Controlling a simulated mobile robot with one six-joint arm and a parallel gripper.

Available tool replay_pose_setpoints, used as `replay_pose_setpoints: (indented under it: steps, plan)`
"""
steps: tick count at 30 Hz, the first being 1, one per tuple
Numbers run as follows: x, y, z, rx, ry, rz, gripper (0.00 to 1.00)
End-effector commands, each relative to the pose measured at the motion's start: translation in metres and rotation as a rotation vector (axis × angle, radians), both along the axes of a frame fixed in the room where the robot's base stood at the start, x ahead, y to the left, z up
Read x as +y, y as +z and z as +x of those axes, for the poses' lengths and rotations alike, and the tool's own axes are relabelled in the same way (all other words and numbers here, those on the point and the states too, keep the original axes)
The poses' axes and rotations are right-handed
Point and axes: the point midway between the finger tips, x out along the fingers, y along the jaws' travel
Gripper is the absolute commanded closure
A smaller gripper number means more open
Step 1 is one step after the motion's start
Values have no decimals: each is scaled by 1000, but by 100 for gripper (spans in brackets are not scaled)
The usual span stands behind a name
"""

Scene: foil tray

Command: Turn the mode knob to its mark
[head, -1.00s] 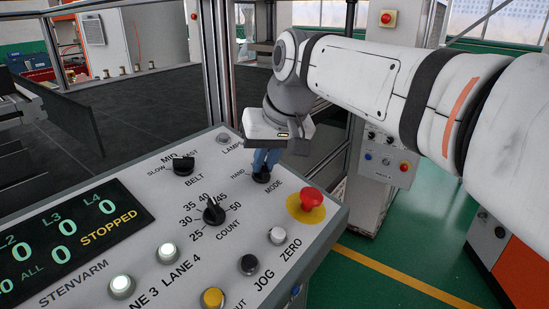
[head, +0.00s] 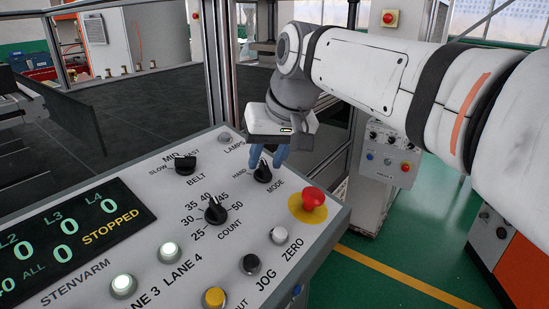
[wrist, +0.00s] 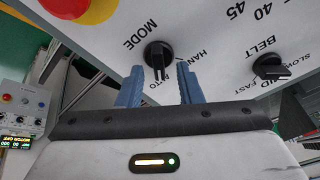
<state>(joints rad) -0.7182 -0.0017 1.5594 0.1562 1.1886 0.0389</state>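The black mode knob (head: 263,172) is on the sloped panel, above the word MODE and right of HAND. In the wrist view the knob (wrist: 158,55) has its handle pointing down towards lettering ending in "TO", partly hidden by my gripper. My gripper (head: 268,157) is over the knob from the far side, its blue fingers spread. In the wrist view the open fingers (wrist: 160,68) stand either side of the knob's handle, with a visible gap on each side. I see no contact.
A red emergency button (head: 313,198) on a yellow ring is right of the knob, close by. The COUNT knob (head: 215,211) and BELT knob (head: 185,165) are to the left. A lamp button (head: 225,138) is near the panel's back edge. The display (head: 70,240) reads STOPPED.

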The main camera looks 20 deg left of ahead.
Motion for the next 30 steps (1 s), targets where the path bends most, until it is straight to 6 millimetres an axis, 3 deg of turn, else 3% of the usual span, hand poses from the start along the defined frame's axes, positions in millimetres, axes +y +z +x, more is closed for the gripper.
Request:
replay_pose_setpoints:
  steps: [12, 30]
  plan:
    - [-23, 58, -13, -2, -1, 2, 67]
    - [-26, 64, -14, -1, -1, 1, 67]
